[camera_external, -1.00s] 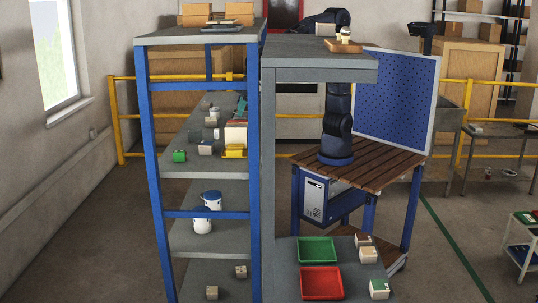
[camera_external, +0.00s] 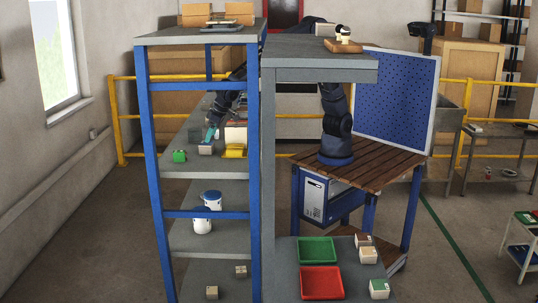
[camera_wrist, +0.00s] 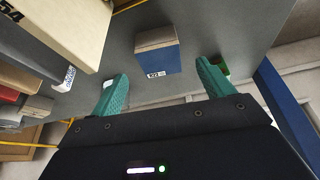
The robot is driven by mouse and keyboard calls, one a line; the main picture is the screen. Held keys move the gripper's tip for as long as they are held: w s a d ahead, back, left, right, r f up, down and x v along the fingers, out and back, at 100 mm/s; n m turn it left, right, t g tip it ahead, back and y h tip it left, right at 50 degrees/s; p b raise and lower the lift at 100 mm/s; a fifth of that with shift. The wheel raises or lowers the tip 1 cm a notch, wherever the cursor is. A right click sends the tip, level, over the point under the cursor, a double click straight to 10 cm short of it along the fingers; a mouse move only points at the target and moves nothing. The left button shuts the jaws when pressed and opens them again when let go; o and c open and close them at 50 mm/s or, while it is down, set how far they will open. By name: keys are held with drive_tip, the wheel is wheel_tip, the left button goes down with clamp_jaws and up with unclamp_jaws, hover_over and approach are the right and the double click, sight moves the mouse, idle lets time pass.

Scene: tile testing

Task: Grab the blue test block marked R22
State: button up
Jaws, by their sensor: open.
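The blue block marked R22 (camera_wrist: 158,62) stands on the grey shelf in the wrist view. Its labelled blue face is toward me and its top is beige. My gripper (camera_wrist: 161,70) is open, with its teal fingers to the left and right of the block in the picture and the block ahead of them, apparently untouched. In the external view my gripper (camera_external: 211,134) reaches into the shelf from behind, just above a small beige-looking block (camera_external: 205,150). That seems to be the same block, its blue face hidden there.
A green block (camera_wrist: 220,65) is beyond the right finger; it also shows in the external view (camera_external: 180,156). A large cream box marked 54 (camera_wrist: 65,28) and other boxes crowd the left. A blue shelf post (camera_wrist: 288,105) is at right. A yellow item (camera_external: 234,151) lies nearby.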

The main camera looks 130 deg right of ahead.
sight(206, 144)
drive_tip(key=shift+x, duration=3.15)
drive_tip(key=shift+w+d+r, duration=0.1)
drive_tip(key=c, duration=1.3)
